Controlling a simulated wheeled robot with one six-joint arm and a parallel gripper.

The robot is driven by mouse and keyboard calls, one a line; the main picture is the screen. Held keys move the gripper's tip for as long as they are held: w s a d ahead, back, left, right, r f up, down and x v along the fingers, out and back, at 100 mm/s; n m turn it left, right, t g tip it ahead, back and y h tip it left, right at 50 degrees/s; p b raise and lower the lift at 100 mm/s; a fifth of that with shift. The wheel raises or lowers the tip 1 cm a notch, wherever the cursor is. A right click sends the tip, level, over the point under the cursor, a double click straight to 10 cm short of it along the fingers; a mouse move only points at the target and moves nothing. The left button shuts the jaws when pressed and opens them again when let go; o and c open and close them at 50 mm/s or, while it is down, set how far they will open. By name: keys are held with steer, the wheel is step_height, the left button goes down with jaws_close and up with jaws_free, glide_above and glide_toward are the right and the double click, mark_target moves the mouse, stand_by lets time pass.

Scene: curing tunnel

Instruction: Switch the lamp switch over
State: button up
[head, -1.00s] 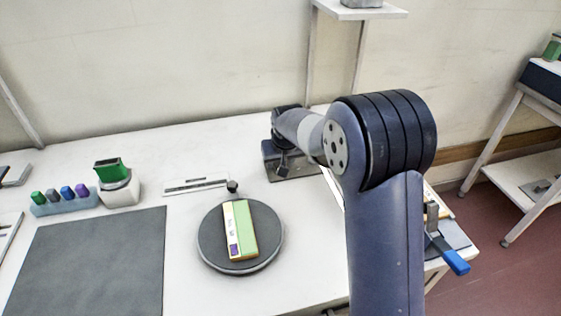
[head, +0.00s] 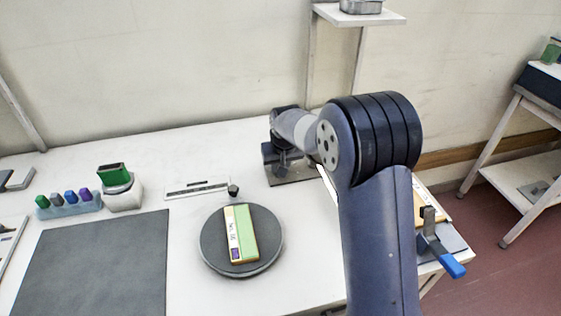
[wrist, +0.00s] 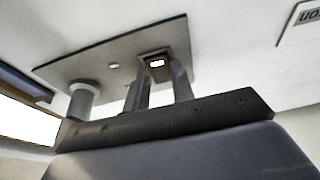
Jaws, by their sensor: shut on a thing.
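A dark grey plate (wrist: 85,66) fills the upper part of the wrist view. It carries a switch housing with a small bright window, which I take for the lamp switch (wrist: 156,62), as well as a round knob (wrist: 84,94) and a small pale round spot. My gripper (wrist: 158,82) has its two fingers at the switch, shut on it; the grip itself is partly hidden by the fingers. In the head view the same plate (head: 297,176) lies at the back of the white table, under my gripper (head: 284,166), and the switch is hard to make out.
A round dark turntable (head: 215,255) with a green-and-white box (head: 242,235) stands in front. A dark mat (head: 95,265), a rack of coloured bottles (head: 70,210) and a green-topped device (head: 117,180) are at left. A blue-handled lever (head: 450,265) is at the right edge.

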steer(key=p, duration=0.1)
steer(key=g+p, duration=0.1)
steer(key=p, duration=0.1)
steer(key=shift+w+r, duration=0.2)
steer(key=shift+r, duration=0.1)
steer(key=shift+w+f+g+h+p, duration=0.15)
steer(key=shift+g+h+p, duration=0.15)
steer(key=shift+g+p, duration=0.2)
steer(key=shift+f, duration=0.1)
steer(key=o, duration=1)
steer(key=r, duration=0.3)
steer(key=s+r, duration=0.1)
steer(key=r, duration=0.3)
steer(key=r+b, duration=0.1)
steer(key=r, duration=0.2)
steer(key=shift+s+d+r, duration=0.15)
steer(key=shift+s+r, duration=0.1)
steer(key=shift+r, duration=0.15)
